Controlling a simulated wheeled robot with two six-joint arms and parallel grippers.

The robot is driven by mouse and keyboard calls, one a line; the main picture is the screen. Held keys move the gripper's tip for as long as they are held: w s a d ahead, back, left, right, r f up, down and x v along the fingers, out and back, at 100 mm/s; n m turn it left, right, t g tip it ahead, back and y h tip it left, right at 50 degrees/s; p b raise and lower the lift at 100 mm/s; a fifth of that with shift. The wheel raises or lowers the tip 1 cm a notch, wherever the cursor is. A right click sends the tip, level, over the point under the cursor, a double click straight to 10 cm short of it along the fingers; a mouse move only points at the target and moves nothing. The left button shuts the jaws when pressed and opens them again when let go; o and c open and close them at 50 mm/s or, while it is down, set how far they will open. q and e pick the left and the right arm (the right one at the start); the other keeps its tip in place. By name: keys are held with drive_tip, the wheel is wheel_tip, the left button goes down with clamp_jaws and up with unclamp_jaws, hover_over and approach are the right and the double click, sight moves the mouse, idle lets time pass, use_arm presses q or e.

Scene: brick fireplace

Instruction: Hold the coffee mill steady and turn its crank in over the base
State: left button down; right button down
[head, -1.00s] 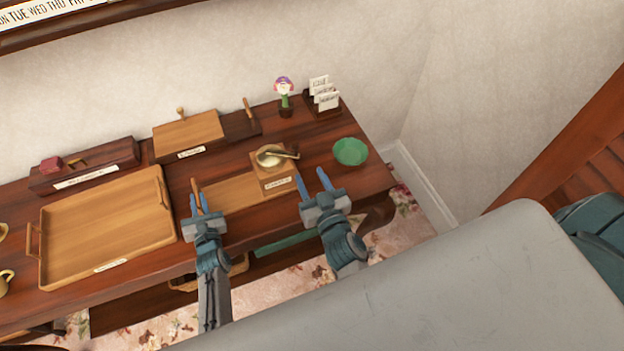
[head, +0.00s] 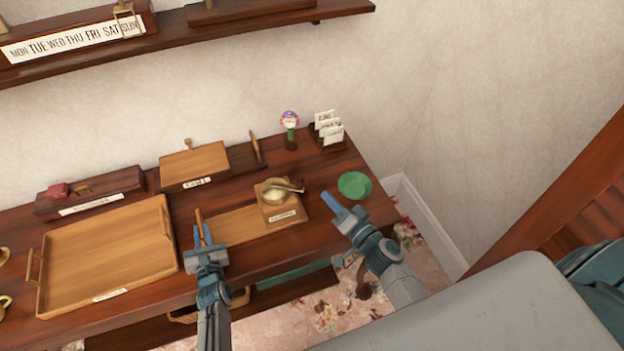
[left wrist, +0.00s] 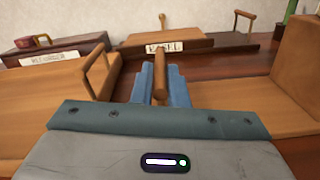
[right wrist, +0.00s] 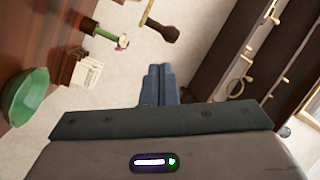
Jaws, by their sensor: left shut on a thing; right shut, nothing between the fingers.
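The coffee mill (head: 283,212) is a wooden box with a brass bowl (head: 271,194) on top, standing at the right end of a flat wooden base (head: 240,225). Its dark crank (head: 287,186) points right from the bowl. In the left wrist view the mill's side (left wrist: 301,60) shows at the right edge. My left gripper (head: 203,236) is shut on the upright wooden handle (left wrist: 160,74) at the base's left end. My right gripper (head: 337,206) is shut and empty, right of the mill and apart from it; its fingers (right wrist: 157,84) are together.
A green bowl (head: 355,185) sits right of the mill, close to my right gripper. A large wooden tray (head: 110,292) lies left of the base. A flower pot (head: 291,142), a card holder (head: 330,132) and a lidded box (head: 194,164) line the back.

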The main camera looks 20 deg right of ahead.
drive_tip(key=shift+w+d+m+g+y, duration=0.8)
drive_tip(key=shift+w+d+m+y, duration=0.35)
drive_tip(key=shift+d+m, duration=1.45)
drive_tip(key=w+a, duration=0.5)
drive_tip(key=a, duration=0.2)
drive_tip(key=shift+w+a, duration=0.15)
drive_tip(key=shift+w, duration=0.25)
drive_tip(key=shift+s+f, duration=0.1)
drive_tip(key=shift+s+a+m+h, duration=0.2)
drive_tip(key=shift+m+h, duration=0.15)
drive_tip(key=shift+m, duration=0.05)
drive_tip(key=shift+s+a+m+t+h, duration=0.15)
drive_tip(key=shift+s+m+t+h, duration=0.2)
drive_tip(key=shift+h, duration=0.25)
